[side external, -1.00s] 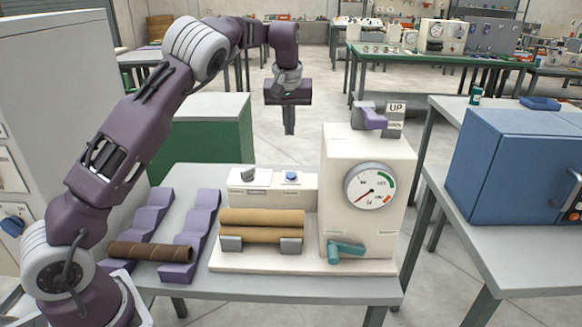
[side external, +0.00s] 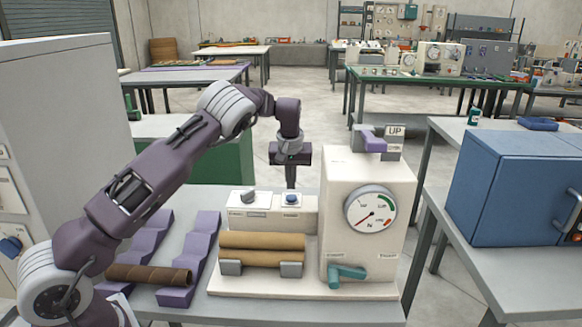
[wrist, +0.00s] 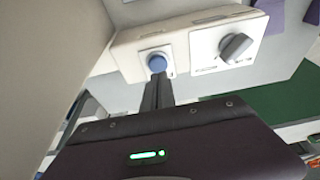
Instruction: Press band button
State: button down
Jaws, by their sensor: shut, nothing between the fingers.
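The blue band button (side external: 291,199) sits on a white plate on the cream control box (side external: 262,222) of the winder. In the wrist view the button (wrist: 157,63) shows just beyond the fingertips. My gripper (side external: 291,187) is shut and empty, pointing down above the button. In the wrist view its closed fingers (wrist: 157,80) reach right up to the button's edge; whether they touch it I cannot tell. A grey knob (side external: 249,196) stands left of the button on the same box, and it also shows in the wrist view (wrist: 236,47).
The cream winder housing (side external: 370,170) with a dial (side external: 371,213), a teal lever (side external: 346,273) and a purple lever (side external: 372,141) stands right of the button. Two brown rollers (side external: 262,249) lie in front. A brown tube (side external: 148,275) rests on purple stepped racks (side external: 189,259).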

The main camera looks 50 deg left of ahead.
aim_at(291, 198)
jog(key=shift+f, duration=1.4)
jog(key=shift+f, duration=0.25)
jog(key=shift+s+d+f, duration=0.1)
jog(key=shift+s+f, duration=0.05)
jog(key=shift+f, duration=0.65)
jog(key=w+a+v, duration=0.1)
jog(key=v, duration=1.3)
jog(key=shift+r, duration=0.55)
jog(key=shift+w+d, duration=0.1)
